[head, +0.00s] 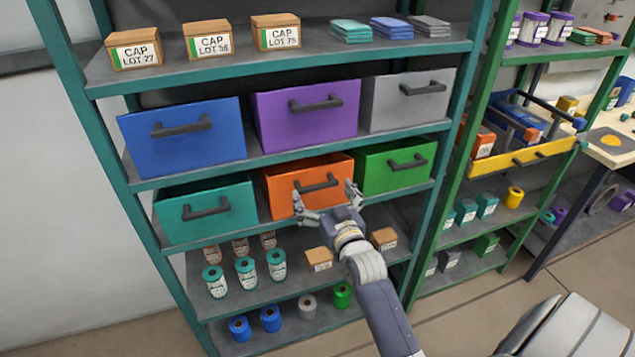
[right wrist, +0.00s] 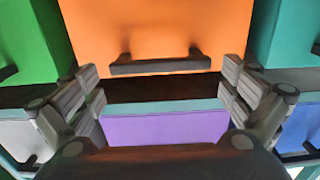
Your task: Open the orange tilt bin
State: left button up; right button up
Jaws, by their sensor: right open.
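The orange tilt bin (head: 280,181) sits in the middle of the lower bin row, between a teal bin and a green bin, with its front roughly in line with theirs. It has a dark bar handle (head: 318,186) on its front. My right gripper (head: 326,196) is open in front of this bin, its fingers spread to either side of the handle. In the right wrist view the orange bin (right wrist: 150,28) and its handle (right wrist: 160,66) lie between and beyond the open fingers (right wrist: 162,80), with nothing held. Whether a finger touches the bin I cannot tell. My left gripper is out of view.
The teal bin (head: 175,222) and green bin (head: 385,180) flank the orange one closely. Blue (head: 185,150), purple (head: 300,125) and grey (head: 405,110) bins stand above. Spools and small boxes stand on the shelves below. A green rack (head: 480,100) stands to the right.

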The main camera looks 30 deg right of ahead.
aim_at(319, 187)
jog(key=shift+x, duration=1.2)
jog(key=shift+w, duration=0.5)
jog(key=shift+d, duration=0.1)
